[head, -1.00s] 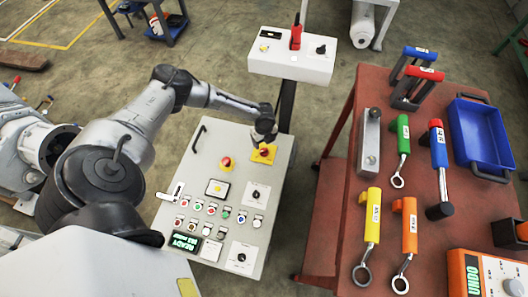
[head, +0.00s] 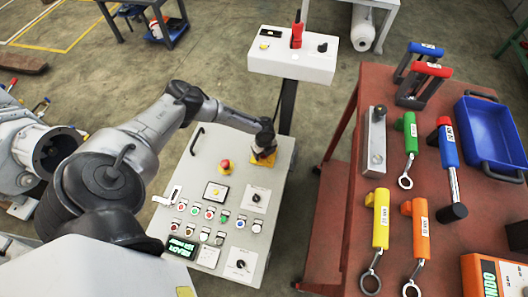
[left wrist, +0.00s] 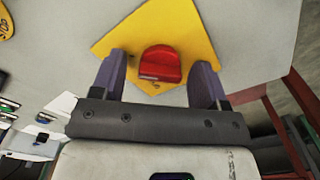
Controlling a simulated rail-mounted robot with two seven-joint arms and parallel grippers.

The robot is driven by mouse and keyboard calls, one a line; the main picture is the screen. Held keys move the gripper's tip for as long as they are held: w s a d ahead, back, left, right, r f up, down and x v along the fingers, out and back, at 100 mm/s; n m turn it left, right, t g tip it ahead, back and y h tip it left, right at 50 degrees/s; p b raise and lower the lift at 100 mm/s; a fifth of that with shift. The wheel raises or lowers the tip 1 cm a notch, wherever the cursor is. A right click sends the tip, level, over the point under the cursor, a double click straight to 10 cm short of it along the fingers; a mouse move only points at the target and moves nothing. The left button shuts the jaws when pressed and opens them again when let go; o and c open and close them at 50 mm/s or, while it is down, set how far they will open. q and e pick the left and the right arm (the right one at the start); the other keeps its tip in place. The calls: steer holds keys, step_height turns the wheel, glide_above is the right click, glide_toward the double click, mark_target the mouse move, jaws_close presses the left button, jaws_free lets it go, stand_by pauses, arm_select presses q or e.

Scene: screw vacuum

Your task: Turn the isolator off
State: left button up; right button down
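The isolator is a red rotary knob (left wrist: 160,65) on a square yellow plate (left wrist: 188,22), on the grey control panel. In the head view the yellow plate (head: 262,160) sits at the panel's upper right, and my gripper mostly hides the knob. My left gripper (left wrist: 160,80) is open, with one finger on each side of the red knob. A gap shows between each finger and the knob, so it is not gripped. In the head view the left gripper (head: 264,150) is right over the isolator. My right gripper is in neither view.
The panel (head: 215,150) also carries a red emergency button (head: 225,167), several small buttons and a lit green display (head: 181,247). A white box (head: 293,62) on a post stands behind. A red table (head: 345,190) with tools and a blue tray (head: 490,135) is to the right.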

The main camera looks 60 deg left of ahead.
arm_select(q)
steer(key=c, duration=0.9)
